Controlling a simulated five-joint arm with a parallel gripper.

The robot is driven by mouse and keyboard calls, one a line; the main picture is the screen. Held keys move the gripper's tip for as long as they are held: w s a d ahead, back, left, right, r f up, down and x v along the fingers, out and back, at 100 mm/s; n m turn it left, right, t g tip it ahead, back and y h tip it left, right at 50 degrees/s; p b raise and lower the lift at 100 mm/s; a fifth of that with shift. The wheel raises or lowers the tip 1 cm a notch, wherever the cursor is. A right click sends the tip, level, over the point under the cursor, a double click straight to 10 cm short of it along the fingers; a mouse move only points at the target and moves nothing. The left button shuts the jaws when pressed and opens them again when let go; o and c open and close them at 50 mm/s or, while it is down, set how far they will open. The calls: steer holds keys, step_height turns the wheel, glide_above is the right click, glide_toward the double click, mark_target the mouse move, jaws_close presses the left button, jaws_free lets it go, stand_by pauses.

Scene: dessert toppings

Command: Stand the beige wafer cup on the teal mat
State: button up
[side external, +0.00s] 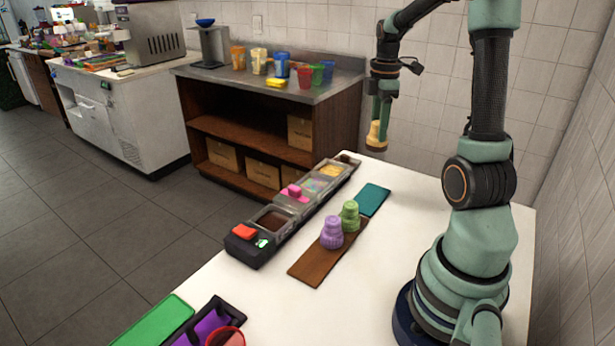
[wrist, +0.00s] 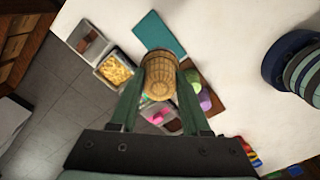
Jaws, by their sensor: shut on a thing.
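The beige wafer cup (side external: 376,135) is held in my gripper (side external: 381,118), well above the white table. In the wrist view the cup (wrist: 160,72) sits between the two green fingers of my gripper (wrist: 160,85), which are shut on it. The teal mat (side external: 372,199) lies flat and bare on the table, at the far end of the brown board. In the wrist view the teal mat (wrist: 158,35) shows just beyond the cup, and the cup overlaps its near edge in the picture.
A purple cup (side external: 332,234) and a green cup (side external: 350,216) stand on the brown board (side external: 308,268). A row of topping bins (side external: 272,220) runs along the table's left edge. A green tray (side external: 155,322) and a dark tray (side external: 232,305) lie at the near end.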

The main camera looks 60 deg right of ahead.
step_height(320, 180, down, 15)
steer(key=shift+f, duration=0.15)
stand_by(0.4)
steer(key=shift+f, duration=0.15)
steer(key=o, duration=1)
step_height(320, 180, up, 12)
steer(key=shift+a+r, duration=0.1)
steer(key=a+r+m+t, duration=0.2)
steer(key=a+r+m, duration=0.2)
steer(key=a, duration=1)
steer(key=w+a+r+m+t, duration=0.1)
steer(key=a+r+m+t, duration=0.2)
steer(key=a, duration=1.1)
step_height(320, 180, up, 2)
steer(key=shift+w+r+m+t, duration=0.1)
steer(key=shift+w+m+t, duration=0.15)
steer(key=shift+m, duration=0.75)
